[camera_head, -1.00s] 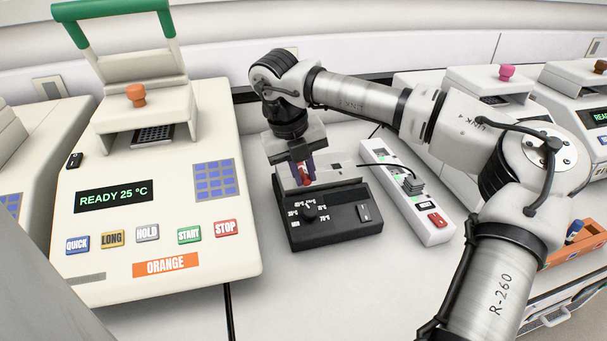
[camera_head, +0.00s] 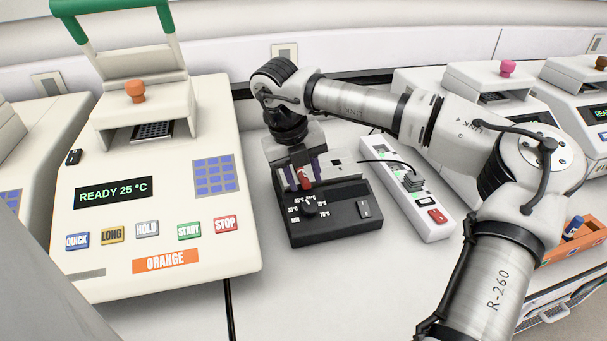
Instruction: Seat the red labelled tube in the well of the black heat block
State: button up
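The black heat block (camera_head: 335,226) sits on the bench in the middle, with a dial and a switch on its front and a pale metal top (camera_head: 346,183). The red tube (camera_head: 305,180) stands roughly upright at the left part of that top. My gripper (camera_head: 305,177) is above the block, pointing down, with its fingers spread to either side of the tube and apart from it. The tube's lower end and its well are hidden, so I cannot tell how deep it sits.
A white thermal cycler (camera_head: 150,215) labelled ORANGE, lid raised, stands close on the left. A white power strip (camera_head: 408,190) with a cable lies right of the block. More cyclers (camera_head: 490,85) and an orange bin (camera_head: 572,242) are farther right. Bare bench lies in front.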

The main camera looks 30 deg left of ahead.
jog(key=shift+r, duration=0.25)
jog(key=b+v, duration=0.3)
jog(key=v, duration=1)
jog(key=shift+a+r, duration=0.2)
